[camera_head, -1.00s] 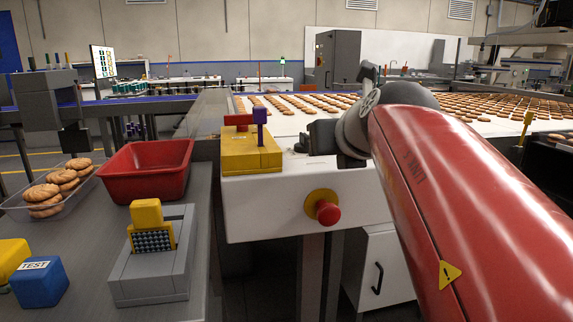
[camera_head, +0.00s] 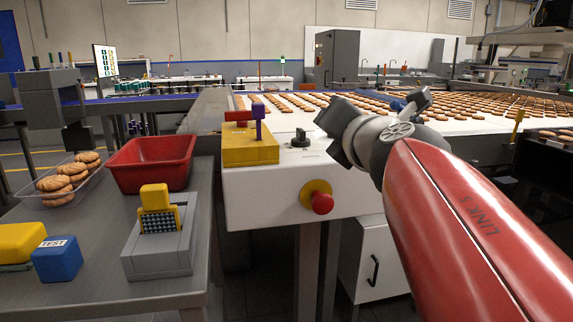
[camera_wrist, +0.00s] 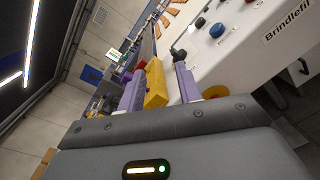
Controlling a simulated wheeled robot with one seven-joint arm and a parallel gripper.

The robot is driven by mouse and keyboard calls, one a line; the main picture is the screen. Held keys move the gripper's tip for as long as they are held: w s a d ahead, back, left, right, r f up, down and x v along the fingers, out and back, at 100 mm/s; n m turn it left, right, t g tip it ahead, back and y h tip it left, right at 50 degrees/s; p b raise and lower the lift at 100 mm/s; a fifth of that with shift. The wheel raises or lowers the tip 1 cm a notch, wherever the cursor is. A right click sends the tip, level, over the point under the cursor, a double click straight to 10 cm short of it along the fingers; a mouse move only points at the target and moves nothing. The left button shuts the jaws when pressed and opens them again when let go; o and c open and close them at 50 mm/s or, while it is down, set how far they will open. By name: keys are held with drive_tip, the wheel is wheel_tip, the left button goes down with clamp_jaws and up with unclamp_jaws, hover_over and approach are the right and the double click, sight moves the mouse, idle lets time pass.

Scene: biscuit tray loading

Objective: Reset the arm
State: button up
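My gripper (camera_head: 338,130) is at the end of my red arm, above the front of the white machine (camera_head: 280,185) and right of its black knob (camera_head: 300,139). It is clear of the knob. In the head view its fingers are hard to make out. In the wrist view the two purple fingers of my gripper (camera_wrist: 158,76) stand apart. A yellow block with a red part (camera_wrist: 156,84) shows between them in the picture. It looks like the yellow box (camera_head: 250,150) with a red bar and purple post, which stands apart from my gripper in the head view.
Left is a grey table with a red bin (camera_head: 152,163), a clear tray (camera_head: 88,188) of biscuits, a grey holder (camera_head: 160,255) with a yellow-topped piece, and a blue TEST block (camera_head: 57,259). A red stop button (camera_head: 322,203) juts from the machine's front. Biscuits cover the belt (camera_head: 290,118) behind.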

drive_tip(key=s+d+f+m+g+h, duration=0.1)
drive_tip(key=s+d+f+m+h, duration=0.35)
drive_tip(key=m, duration=0.55)
drive_tip(key=s+d+f+m+g+h, duration=0.2)
drive_tip(key=d+f+m+h, duration=0.2)
drive_tip(key=d+f+m, duration=0.45)
drive_tip(key=s+a+f+m+g+y, duration=0.2)
drive_tip(key=s+f+m, duration=0.4)
drive_tip(key=f, duration=0.3)
drive_tip(key=s+a+f+m+g+y, duration=0.3)
drive_tip(key=s+a+f+m+g, duration=0.1)
drive_tip(key=f, duration=0.6)
drive_tip(key=s+m+g, duration=0.1)
drive_tip(key=s+g, duration=0.1)
drive_tip(key=s, duration=0.1)
drive_tip(key=shift+s+m+g+y, duration=0.35)
drive_tip(key=shift+s+g, duration=0.05)
drive_tip(key=shift+w, duration=0.1)
